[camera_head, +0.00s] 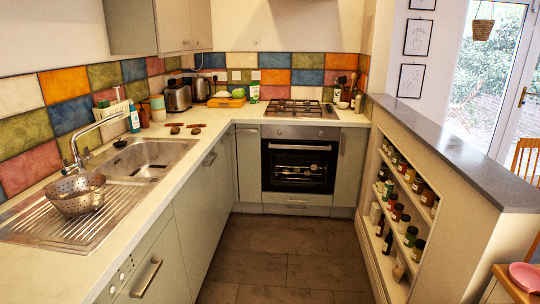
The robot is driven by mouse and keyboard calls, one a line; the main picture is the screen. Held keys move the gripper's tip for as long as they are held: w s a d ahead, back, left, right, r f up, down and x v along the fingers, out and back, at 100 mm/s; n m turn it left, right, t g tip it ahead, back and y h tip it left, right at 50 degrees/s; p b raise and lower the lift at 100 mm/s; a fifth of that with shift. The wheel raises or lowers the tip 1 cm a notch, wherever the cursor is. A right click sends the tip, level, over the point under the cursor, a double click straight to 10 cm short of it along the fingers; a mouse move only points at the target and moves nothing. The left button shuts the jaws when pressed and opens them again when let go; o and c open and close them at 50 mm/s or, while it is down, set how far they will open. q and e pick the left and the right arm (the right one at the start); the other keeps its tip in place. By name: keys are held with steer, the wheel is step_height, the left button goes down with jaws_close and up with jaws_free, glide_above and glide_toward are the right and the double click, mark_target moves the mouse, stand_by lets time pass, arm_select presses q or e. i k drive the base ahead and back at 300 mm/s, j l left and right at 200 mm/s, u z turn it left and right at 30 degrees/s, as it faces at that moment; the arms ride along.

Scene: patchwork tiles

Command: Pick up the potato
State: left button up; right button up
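Several small brown lumps (175,130) lie on the pale counter (215,127) just beyond the sink. They may be potatoes, but they are too small to tell for sure. Another lump (196,130) lies at the right of this group. Neither of my grippers is in view, and nothing touches the lumps.
The sink (160,153) and a metal colander (76,194) on the drainer are at left. A toaster (178,98), a hob (300,108) and an oven (298,165) stand at the back. A spice shelf (405,190) lines the right. The tiled floor (275,255) between is clear.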

mark_target(197, 129)
steer(key=i+u, duration=0.1)
steer(key=i, duration=0.9)
steer(key=i+l, duration=0.25)
steer(key=i, duration=0.75)
steer(key=j+u, duration=0.05)
